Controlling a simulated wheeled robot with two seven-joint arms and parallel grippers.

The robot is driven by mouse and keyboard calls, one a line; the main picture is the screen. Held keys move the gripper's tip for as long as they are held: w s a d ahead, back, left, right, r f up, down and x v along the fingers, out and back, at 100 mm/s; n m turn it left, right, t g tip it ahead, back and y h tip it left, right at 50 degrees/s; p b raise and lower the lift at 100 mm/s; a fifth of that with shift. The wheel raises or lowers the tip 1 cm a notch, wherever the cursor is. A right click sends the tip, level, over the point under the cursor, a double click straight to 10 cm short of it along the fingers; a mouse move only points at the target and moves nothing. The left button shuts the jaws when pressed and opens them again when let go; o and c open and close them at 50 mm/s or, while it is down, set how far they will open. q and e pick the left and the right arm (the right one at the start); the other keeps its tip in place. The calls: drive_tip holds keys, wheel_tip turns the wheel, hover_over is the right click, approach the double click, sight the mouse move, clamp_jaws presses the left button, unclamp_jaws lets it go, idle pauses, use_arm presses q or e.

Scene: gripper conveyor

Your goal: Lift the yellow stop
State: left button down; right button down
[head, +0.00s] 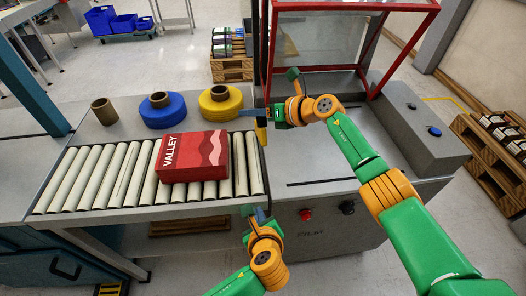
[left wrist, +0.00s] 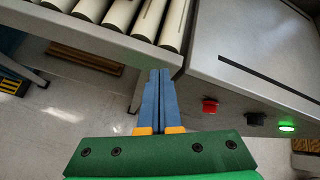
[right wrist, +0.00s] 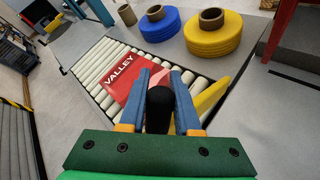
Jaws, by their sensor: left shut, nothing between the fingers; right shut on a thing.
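The yellow stop (head: 261,133) stands at the right end of the roller conveyor, and its yellow plate also shows in the right wrist view (right wrist: 211,97). My right gripper (head: 257,113) is at its top. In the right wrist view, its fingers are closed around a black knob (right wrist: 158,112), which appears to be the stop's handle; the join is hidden. A red box marked VALLEY (head: 195,157) lies on the rollers left of the stop, a little apart from it. My left gripper (head: 259,213) is shut and empty, in front of the conveyor's near right corner.
Blue (head: 162,110) and yellow (head: 220,102) discs and a brown ring (head: 104,111) stand behind the rollers. A red-framed clear guard (head: 325,45) rises behind my right gripper. A red button (left wrist: 210,106) and lit green button (left wrist: 286,127) are on the cabinet front.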

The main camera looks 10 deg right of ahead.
sight(262, 146)
use_arm(q)
wheel_tip(262, 146, up, 12)
drive_tip(key=s+d+m+t, duration=0.1)
drive_tip(key=d+m+t, duration=0.2)
drive_tip(key=m, duration=0.2)
drive_tip(key=w, duration=1.1)
drive_tip(key=shift+a+f, duration=0.25)
drive_tip(key=shift+w+r, duration=0.5)
drive_tip(key=shift+r, duration=0.35)
use_arm(e)
drive_tip(key=shift+a+f, duration=0.1)
drive_tip(key=shift+f, duration=0.05)
drive_tip(key=c, duration=0.8)
unclamp_jaws()
drive_tip(key=shift+c, duration=0.2)
use_arm(q)
drive_tip(key=shift+f, duration=0.1)
use_arm(e)
drive_tip(key=shift+o, duration=1.2)
